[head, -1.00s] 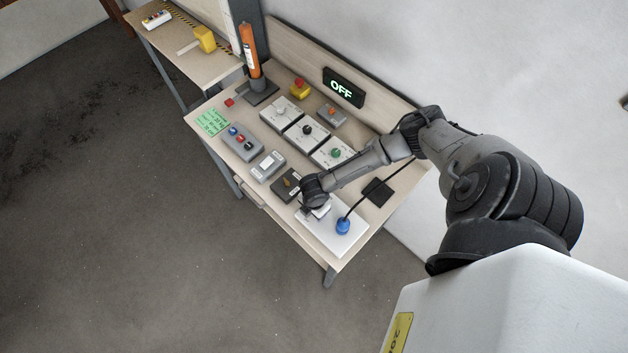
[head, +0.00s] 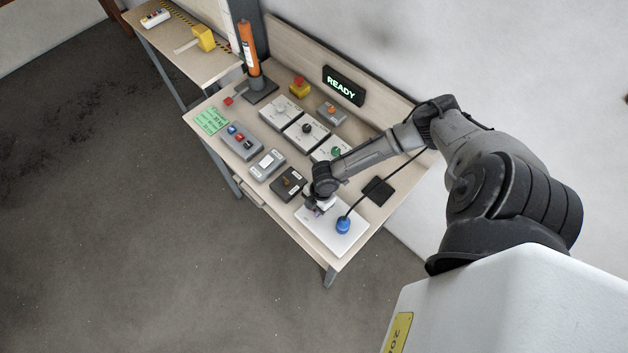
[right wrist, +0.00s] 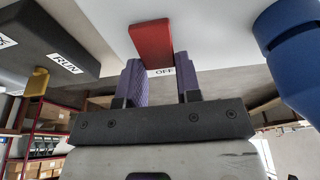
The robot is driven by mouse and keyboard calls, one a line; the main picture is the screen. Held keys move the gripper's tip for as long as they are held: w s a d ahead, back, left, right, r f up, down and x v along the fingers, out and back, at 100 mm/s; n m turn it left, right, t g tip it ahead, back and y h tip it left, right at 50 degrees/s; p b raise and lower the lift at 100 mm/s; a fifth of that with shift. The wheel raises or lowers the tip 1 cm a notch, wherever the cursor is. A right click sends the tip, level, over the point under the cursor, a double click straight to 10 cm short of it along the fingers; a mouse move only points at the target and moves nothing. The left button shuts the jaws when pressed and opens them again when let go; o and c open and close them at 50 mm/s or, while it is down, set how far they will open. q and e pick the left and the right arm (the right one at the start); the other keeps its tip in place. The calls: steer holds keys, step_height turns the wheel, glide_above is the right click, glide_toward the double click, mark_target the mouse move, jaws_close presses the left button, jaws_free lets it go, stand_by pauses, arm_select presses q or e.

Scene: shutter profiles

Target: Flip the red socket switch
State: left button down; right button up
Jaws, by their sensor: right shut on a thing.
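The red socket switch (right wrist: 150,42) is a red rocker on the white socket plate (right wrist: 215,18). The plate also shows at the front of the bench in the head view (head: 330,236), where the arm hides the switch. My right gripper (right wrist: 160,68) has its purple fingertips at the near end of the rocker, shut on it, with an "OFF" label visible between the fingers. In the head view it is the right gripper (head: 318,211) over the plate's back left part. My left gripper is not in view.
A blue plug (head: 343,225) with a black cable stands on the plate, close right of my gripper. Other control boxes stand behind. The display (head: 343,86) reads "READY".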

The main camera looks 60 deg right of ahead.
steer(key=shift+s+d+f+y+b, duration=0.1)
steer(key=shift+d+y+b, duration=0.1)
steer(key=shift+y+b, duration=0.25)
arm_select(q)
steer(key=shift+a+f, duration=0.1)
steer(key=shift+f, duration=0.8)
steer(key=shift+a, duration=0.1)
arm_select(e)
steer(key=o, duration=0.9)
steer(key=shift+r, duration=0.2)
steer(key=shift+r, duration=0.15)
arm_select(q)
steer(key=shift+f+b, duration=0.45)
steer(key=shift+b, duration=0.1)
arm_select(e)
steer(key=v, duration=1.3)
steer(key=shift+s+d+r, duration=0.1)
steer(key=shift+s+d, duration=0.1)
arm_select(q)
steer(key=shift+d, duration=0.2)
